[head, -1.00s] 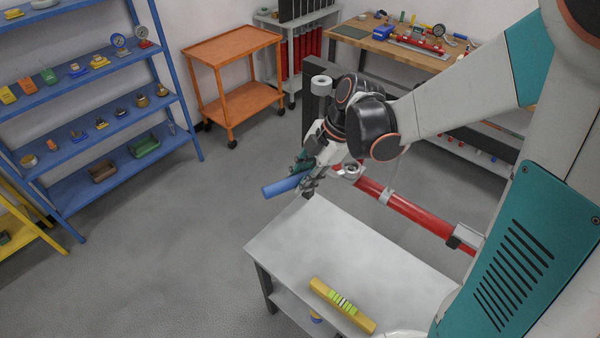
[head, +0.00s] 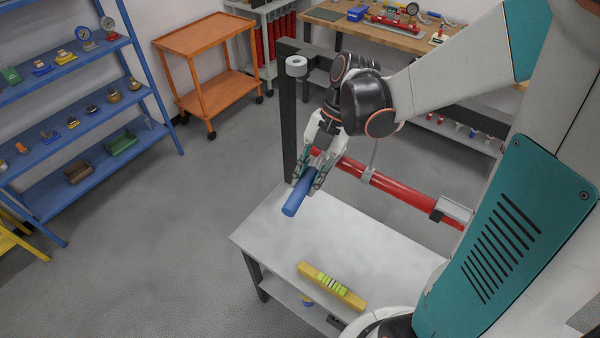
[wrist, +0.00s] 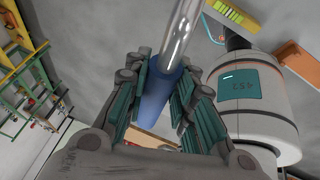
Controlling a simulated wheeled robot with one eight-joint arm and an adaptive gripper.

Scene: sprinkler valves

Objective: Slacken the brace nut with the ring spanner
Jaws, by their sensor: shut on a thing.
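My gripper (head: 314,172) is shut on the ring spanner's blue handle (head: 291,206), near the far left corner of the white bench. The handle slants down toward the front left. In the wrist view the blue handle (wrist: 157,92) sits between the finger pads, and a shiny metal shank (wrist: 183,35) runs up out of the picture. The spanner's ring end is not visible. The red pipe (head: 400,188) runs behind the bench, with a grey brace (head: 369,165) on it. I cannot make out the brace nut; the gripper and wrist cover the pipe's left end.
A dark upright post (head: 287,110) stands behind the gripper, with a pale round fitting (head: 297,66) near its top. A yellow spirit level (head: 332,287) lies on the white bench (head: 262,233). The bench's middle is clear. An orange trolley (head: 205,36) and blue shelves (head: 90,130) stand farther off.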

